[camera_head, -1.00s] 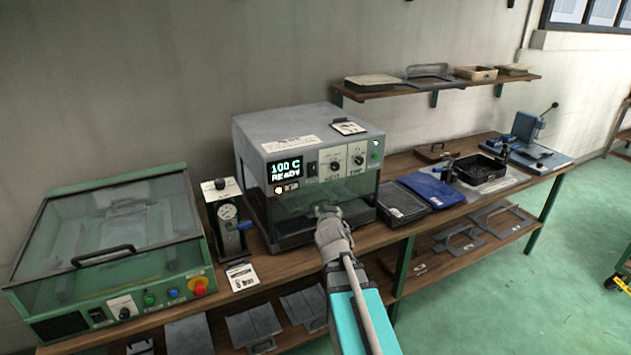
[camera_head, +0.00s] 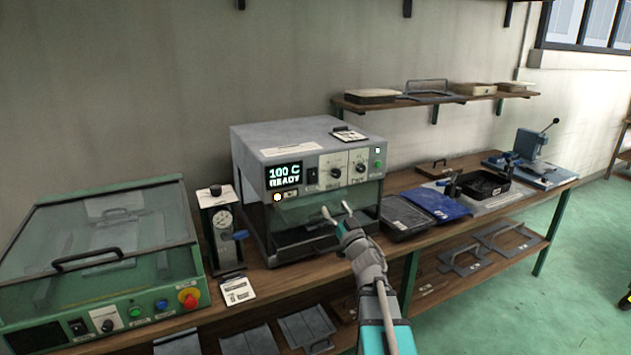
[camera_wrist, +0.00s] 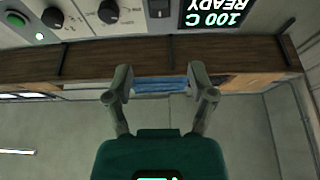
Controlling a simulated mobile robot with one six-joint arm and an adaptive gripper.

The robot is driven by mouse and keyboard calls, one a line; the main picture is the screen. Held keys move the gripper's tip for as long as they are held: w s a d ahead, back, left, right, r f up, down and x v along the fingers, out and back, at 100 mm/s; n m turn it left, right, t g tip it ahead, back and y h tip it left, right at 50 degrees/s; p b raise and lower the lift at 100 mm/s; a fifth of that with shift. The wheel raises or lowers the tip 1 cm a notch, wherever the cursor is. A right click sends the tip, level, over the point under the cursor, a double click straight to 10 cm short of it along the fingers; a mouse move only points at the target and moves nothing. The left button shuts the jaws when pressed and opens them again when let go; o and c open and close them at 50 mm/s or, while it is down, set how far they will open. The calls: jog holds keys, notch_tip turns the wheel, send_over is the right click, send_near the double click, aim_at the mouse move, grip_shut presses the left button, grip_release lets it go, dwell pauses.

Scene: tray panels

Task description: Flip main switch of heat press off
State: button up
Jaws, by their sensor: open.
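The heat press (camera_head: 290,145) is a grey box on the wooden bench, with a lit display reading "100 C READY" (camera_head: 284,175). Its main switch (camera_head: 312,176) is a small dark rocker just right of the display. The switch also shows in the wrist view (camera_wrist: 159,9), at the top edge beside the upside-down display. My gripper (camera_head: 337,211) is open and empty in front of the press opening, below and right of the switch. In the wrist view the two fingers of my gripper (camera_wrist: 160,80) stand apart, below the control panel, with nothing between them touching.
Two knobs (camera_head: 334,172) and a green button (camera_head: 377,165) sit right of the switch. A gauge unit (camera_head: 224,225) stands left of the press, and a green glass-lidded machine (camera_head: 110,250) farther left. A blue tray (camera_head: 436,198) lies to the right.

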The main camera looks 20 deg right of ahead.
aim_at(314, 173)
jog(key=shift+w+r, duration=0.1)
jog(key=shift+w, duration=0.05)
jog(key=p+x, duration=0.5)
jog(key=x, duration=0.8)
jog(key=shift+w, duration=0.3)
jog(key=shift+c, duration=0.2)
